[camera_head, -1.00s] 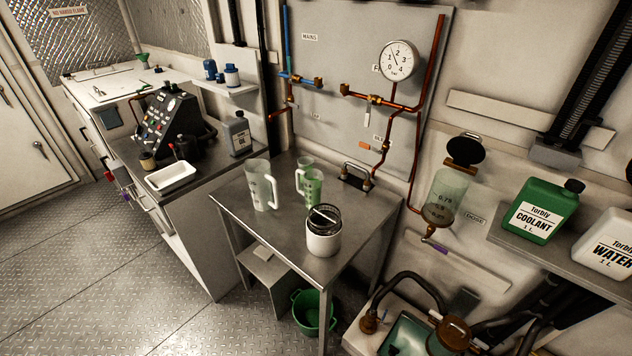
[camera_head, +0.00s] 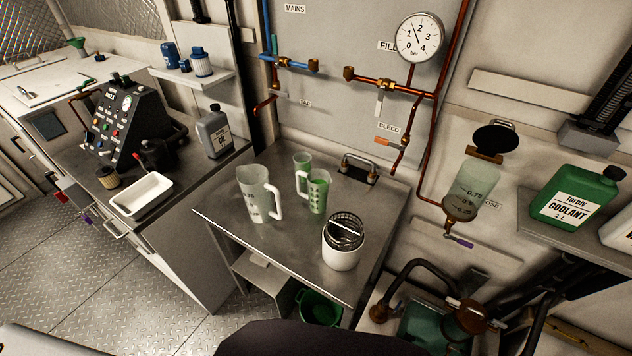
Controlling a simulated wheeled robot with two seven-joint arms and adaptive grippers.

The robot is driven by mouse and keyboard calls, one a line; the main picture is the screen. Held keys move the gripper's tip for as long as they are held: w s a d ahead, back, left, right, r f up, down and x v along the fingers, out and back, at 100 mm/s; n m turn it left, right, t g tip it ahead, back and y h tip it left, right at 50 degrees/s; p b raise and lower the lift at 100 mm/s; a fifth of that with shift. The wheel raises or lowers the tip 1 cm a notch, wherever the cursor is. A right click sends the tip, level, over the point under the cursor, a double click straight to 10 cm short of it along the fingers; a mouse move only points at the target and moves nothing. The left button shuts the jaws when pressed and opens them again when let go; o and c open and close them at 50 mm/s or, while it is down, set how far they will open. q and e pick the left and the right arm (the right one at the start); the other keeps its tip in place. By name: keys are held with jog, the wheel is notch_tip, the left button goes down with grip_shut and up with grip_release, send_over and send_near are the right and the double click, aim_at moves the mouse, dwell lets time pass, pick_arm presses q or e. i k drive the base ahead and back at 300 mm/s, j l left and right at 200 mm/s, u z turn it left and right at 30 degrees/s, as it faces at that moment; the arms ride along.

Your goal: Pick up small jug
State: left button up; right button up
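The small jug (camera_head: 319,194) stands upright on the steel table (camera_head: 291,263). It is a translucent greenish measuring jug with dark markings, and its white handle points left. A larger translucent jug (camera_head: 251,196) stands to its left, with its white handle toward the small jug. A small clear greenish cup (camera_head: 302,163) stands just behind the small jug and is partly hidden by it. Neither of my grippers is in view.
A white pot with a black mesh basket (camera_head: 340,257) stands at the table's front right. A metal handle fixture (camera_head: 358,168) is at its back edge. A green bucket (camera_head: 319,309) sits below. A side bench (camera_head: 205,178) holds a grey bottle (camera_head: 214,133) and a white tray (camera_head: 141,206).

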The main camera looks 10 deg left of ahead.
aim_at(319, 180)
jog(key=i+j+z, duration=0.2)
jog(key=j, duration=0.2)
jog(key=i+j+z, duration=0.1)
jog(key=j+z, duration=0.15)
jog(key=j, duration=0.2)
jog(key=j+z, duration=0.2)
jog(key=j, duration=0.2)
jog(key=i, duration=0.05)
